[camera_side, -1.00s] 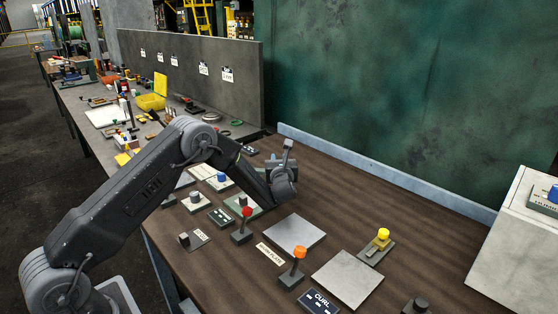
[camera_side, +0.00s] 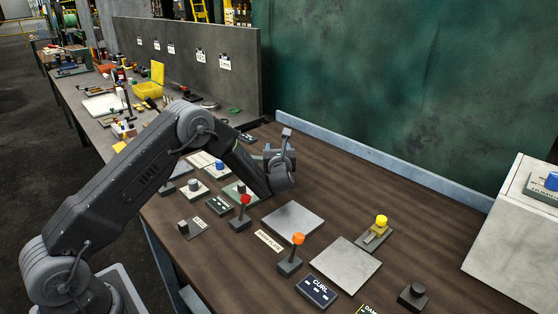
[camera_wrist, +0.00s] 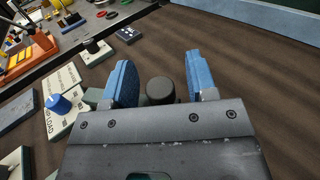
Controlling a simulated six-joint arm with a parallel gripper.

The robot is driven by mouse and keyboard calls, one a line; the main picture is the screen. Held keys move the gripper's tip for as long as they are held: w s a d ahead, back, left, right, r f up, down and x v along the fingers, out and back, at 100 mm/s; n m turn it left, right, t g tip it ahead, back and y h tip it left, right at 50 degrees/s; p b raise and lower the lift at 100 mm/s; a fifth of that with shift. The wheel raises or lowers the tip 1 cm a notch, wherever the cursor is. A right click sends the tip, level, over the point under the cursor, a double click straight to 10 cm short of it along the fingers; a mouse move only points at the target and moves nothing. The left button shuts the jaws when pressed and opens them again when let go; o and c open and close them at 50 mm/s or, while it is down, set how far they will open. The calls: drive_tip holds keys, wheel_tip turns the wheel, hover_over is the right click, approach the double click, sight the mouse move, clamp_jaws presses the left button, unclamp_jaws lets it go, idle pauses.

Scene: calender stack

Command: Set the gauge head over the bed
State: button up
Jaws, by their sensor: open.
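My gripper (camera_side: 279,158) hangs low over the far side of the brown bench in the side view. In the wrist view, its blue fingers (camera_wrist: 159,78) are apart, with a dark round knob (camera_wrist: 160,91) showing between them. I cannot tell whether the fingers touch the knob, and my gripper's body hides what lies below it. No part is readably labelled as the gauge head or bed. Two bare grey plates, one near the middle (camera_side: 293,222) and one nearer the front (camera_side: 345,265), lie flat on the bench.
A red-knobbed lever (camera_side: 245,200), an orange-knobbed lever (camera_side: 298,239) and a yellow-knobbed fixture (camera_side: 381,221) stand around the plates. A CURL label (camera_side: 317,290) lies in front. A blue knob (camera_wrist: 58,103) is left of my gripper in the wrist view. A pale box (camera_side: 520,240) stands at right.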

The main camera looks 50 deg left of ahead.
drive_tip(key=v, duration=1.3)
drive_tip(key=shift+a+r, duration=0.1)
drive_tip(key=w+d+n+g+y, duration=0.1)
drive_tip(key=w+n+g, duration=0.1)
drive_tip(key=g, duration=0.1)
drive_tip(key=w+d+n+g+y, duration=0.1)
drive_tip(key=n+g, duration=0.1)
drive_tip(key=w+d+n+g+y, duration=0.1)
drive_tip(key=w+d+n+g, duration=0.1)
drive_tip(key=g, duration=0.1)
drive_tip(key=shift+w+g+y, duration=0.3)
drive_tip(key=shift+y, duration=0.1)
drive_tip(key=a, duration=0.4)
drive_tip(key=w+a, duration=0.1)
drive_tip(key=a, duration=0.4)
drive_tip(key=w+a, duration=0.1)
drive_tip(key=a, duration=0.3)
drive_tip(key=shift+a, duration=0.25)
clamp_jaws()
